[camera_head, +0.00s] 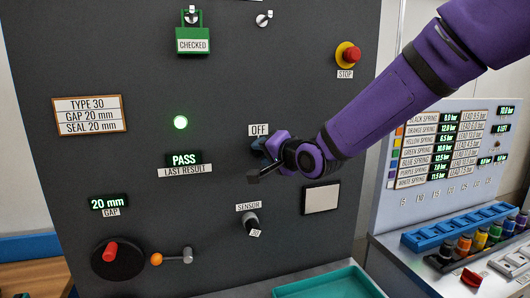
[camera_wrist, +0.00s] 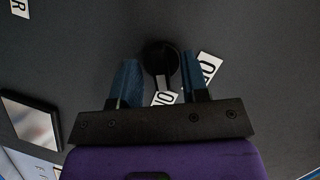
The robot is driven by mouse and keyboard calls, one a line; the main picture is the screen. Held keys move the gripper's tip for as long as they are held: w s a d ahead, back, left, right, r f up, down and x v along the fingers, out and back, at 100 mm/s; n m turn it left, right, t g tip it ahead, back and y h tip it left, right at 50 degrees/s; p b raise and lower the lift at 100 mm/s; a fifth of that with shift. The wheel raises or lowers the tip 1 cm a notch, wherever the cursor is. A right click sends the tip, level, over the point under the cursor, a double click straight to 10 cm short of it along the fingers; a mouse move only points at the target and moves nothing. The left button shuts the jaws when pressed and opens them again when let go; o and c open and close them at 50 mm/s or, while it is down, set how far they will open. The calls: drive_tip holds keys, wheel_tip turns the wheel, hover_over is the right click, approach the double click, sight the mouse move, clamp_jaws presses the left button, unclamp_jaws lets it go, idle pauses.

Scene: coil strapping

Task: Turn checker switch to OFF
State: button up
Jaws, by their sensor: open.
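The checker switch is a dark round knob (camera_wrist: 158,58) on the dark panel, seen between my fingers in the wrist view. Two white labels lie beside it, one partly covered by a finger; I cannot read both fully. In the head view the OFF label (camera_head: 259,130) shows just above the switch, and the knob itself is mostly hidden by my gripper (camera_head: 270,146). My gripper (camera_wrist: 160,72) is open, with one blue finger on each side of the knob. I cannot tell whether either finger touches it or which way it points.
A green light (camera_head: 180,122) is lit, and a display reads PASS (camera_head: 184,159). The sensor knob (camera_head: 251,222) and a pale square plate (camera_head: 321,198) are below my gripper. A red stop button (camera_head: 351,55) is above right. A teal tray (camera_head: 330,284) lies below the panel.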

drive_tip(key=shift+c, duration=0.4)
clamp_jaws()
drive_tip(key=shift+s+a+r+n+h, duration=0.15)
drive_tip(key=shift+n+h, duration=1.15)
drive_tip(key=shift+n, duration=0.7)
drive_tip(key=shift+w+a+n+h, duration=0.1)
drive_tip(key=shift+n+h, duration=1.2)
drive_tip(key=shift+n, duration=1)
drive_tip(key=shift+o, duration=0.4)
unclamp_jaws()
